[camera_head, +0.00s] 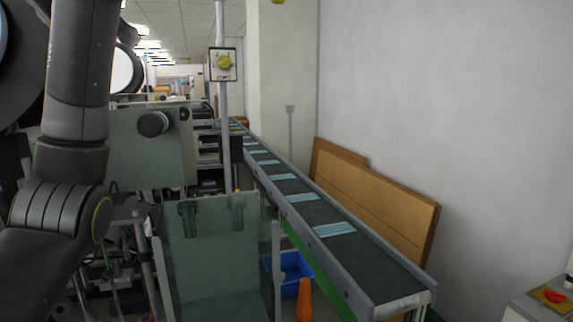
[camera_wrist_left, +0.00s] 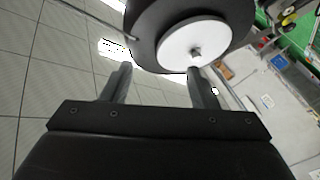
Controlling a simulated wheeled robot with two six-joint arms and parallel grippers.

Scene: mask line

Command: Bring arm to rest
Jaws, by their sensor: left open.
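My left arm fills the left side of the head view, raised and bent, with its gripper out of sight there. In the left wrist view my left gripper (camera_wrist_left: 158,72) has its two fingers spread apart, with nothing held between them. A large dark round part with a white disc (camera_wrist_left: 195,45) and a central stud shows just beyond the fingers; I cannot tell whether they touch it. My right gripper is in neither view.
A conveyor (camera_head: 345,255) carries several light blue masks (camera_head: 335,229) along the right. A clear-walled enclosure (camera_head: 215,255) stands in front of me. A blue bin (camera_head: 288,268), an orange cone (camera_head: 304,300) and leaning brown boards (camera_head: 385,205) are nearby. A control box (camera_head: 545,300) sits at lower right.

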